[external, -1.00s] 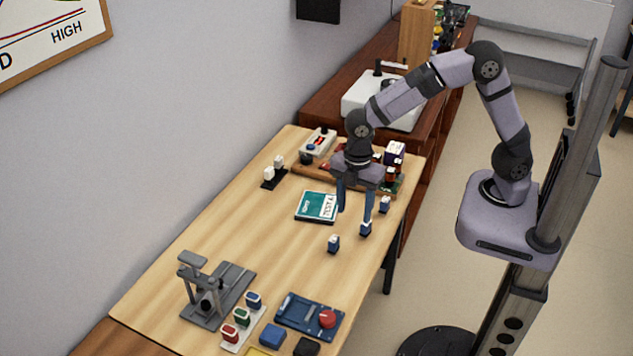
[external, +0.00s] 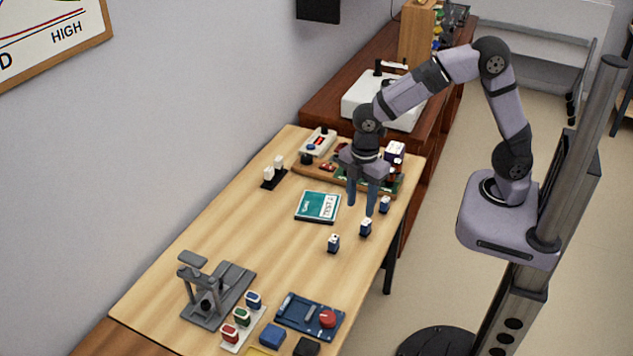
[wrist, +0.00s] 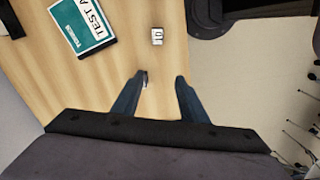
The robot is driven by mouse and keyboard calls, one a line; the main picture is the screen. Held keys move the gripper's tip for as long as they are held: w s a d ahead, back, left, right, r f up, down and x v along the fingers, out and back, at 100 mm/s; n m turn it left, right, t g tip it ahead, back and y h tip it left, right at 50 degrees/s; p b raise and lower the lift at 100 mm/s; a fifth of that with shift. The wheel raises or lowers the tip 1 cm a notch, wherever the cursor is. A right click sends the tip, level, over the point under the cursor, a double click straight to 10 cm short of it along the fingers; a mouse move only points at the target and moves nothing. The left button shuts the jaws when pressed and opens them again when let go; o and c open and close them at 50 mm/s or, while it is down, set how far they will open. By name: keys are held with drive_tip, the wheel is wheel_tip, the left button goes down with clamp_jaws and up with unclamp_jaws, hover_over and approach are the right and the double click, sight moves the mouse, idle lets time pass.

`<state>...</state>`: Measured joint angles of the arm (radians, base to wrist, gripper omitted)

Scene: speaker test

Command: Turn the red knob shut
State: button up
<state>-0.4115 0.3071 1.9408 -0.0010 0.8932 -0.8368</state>
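The red knob (external: 327,319) is a round red disc on the right part of a dark blue panel (external: 290,318) near the front of the wooden table in the external view. It does not show in the wrist view. My gripper (external: 361,209) is well away from it, toward the back right of the table, pointing down. Its two blue fingers are apart with nothing seen held between them. In the wrist view the open fingertips (wrist: 161,78) have bare tabletop and floor behind them.
Small white-and-blue blocks (external: 334,243) stand near the gripper. A teal book (external: 318,206) lies to its left. A grey stand (external: 218,292) and a rack of coloured pieces (external: 242,318) are left of the panel. The table between gripper and panel is mostly clear.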

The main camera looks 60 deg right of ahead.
drive_tip(key=w+a+f, duration=0.2)
drive_tip(key=a+f, duration=0.1)
drive_tip(key=a, duration=1)
drive_tip(key=b, duration=0.1)
hover_over(328, 317)
drive_tip(key=f, duration=0.3)
drive_tip(key=shift+w+d+n, duration=0.2)
drive_tip(key=shift+d+n, duration=0.15)
drive_tip(key=shift+n, duration=0.05)
drive_tip(key=shift+s+a+f, duration=0.1)
drive_tip(key=shift+s+a, duration=0.1)
drive_tip(key=shift+a, duration=0.15)
drive_tip(key=shift+f+p, duration=0.9)
drive_tip(key=shift+f, duration=2.75)
drive_tip(key=c, duration=0.8)
